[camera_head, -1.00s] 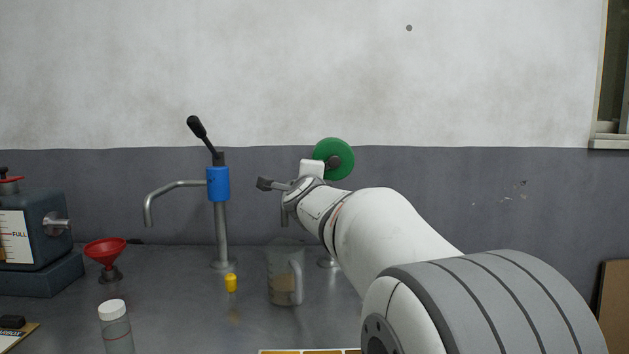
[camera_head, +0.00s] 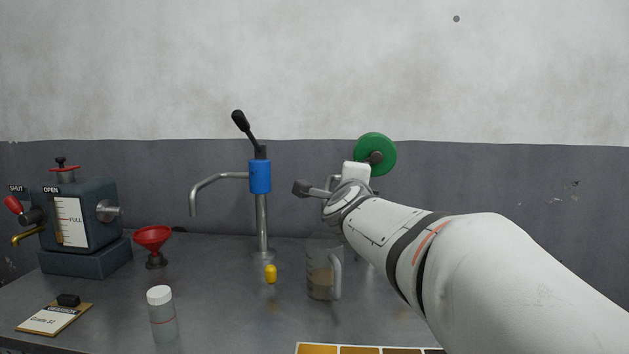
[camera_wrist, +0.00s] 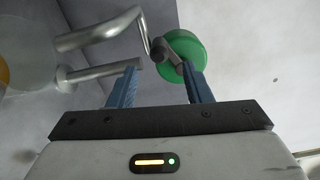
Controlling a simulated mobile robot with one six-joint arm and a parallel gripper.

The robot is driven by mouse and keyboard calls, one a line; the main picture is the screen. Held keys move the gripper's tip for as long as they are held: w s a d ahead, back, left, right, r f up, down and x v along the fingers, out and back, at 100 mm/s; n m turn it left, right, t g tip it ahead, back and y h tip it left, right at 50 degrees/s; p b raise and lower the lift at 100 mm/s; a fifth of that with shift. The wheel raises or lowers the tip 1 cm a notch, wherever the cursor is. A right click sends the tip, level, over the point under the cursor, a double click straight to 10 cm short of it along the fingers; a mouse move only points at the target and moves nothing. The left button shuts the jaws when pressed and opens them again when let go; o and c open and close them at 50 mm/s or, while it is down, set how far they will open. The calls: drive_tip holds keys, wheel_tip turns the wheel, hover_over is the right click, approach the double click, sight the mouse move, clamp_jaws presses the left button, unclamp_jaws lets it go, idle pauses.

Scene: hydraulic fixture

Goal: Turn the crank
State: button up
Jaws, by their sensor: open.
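The green wheel (camera_head: 375,153) shows behind my wrist, with a dark hub at its middle. In the wrist view the green wheel (camera_wrist: 187,55) lies beyond my right finger, with a short dark grey piece (camera_wrist: 168,57) in front of it. Bent steel tubing (camera_wrist: 100,36) runs close to that piece. My gripper (camera_wrist: 160,70) is open, its two blue fingers apart on either side of the dark piece's lower end. I cannot tell whether the fingers touch anything. In the head view my arm hides the lower part of this fixture.
A blue-collared pump (camera_head: 260,178) with a black lever stands to the left. A measuring jug (camera_head: 321,278) is below my wrist.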

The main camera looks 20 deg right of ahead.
drive_tip(key=shift+c, duration=0.7)
drive_tip(key=d+h+p, duration=0.1)
drive_tip(key=d+p, duration=0.2)
drive_tip(key=s+d+m+h+p, duration=0.1)
drive_tip(key=d+p, duration=0.2)
drive_tip(key=d+m+p, duration=0.1)
drive_tip(key=d+p, duration=0.2)
drive_tip(key=shift+s+d+f+h+p, duration=0.2)
drive_tip(key=shift+s+f+h+p, duration=0.05)
drive_tip(key=shift+s+h+p, duration=0.15)
drive_tip(key=c, duration=0.7)
drive_tip(key=y+p, duration=0.1)
drive_tip(key=p, duration=0.1)
drive_tip(key=s+f+t+y+p, duration=0.1)
drive_tip(key=p, duration=0.1)
drive_tip(key=shift+s+d, duration=0.25)
drive_tip(key=shift+d, duration=0.05)
clamp_jaws()
drive_tip(key=w+a+t+y+p, duration=0.1)
drive_tip(key=w+a+y+p, duration=0.3)
drive_tip(key=w, duration=0.4)
drive_tip(key=shift+w+a+p, duration=0.35)
drive_tip(key=shift+p, duration=0.45)
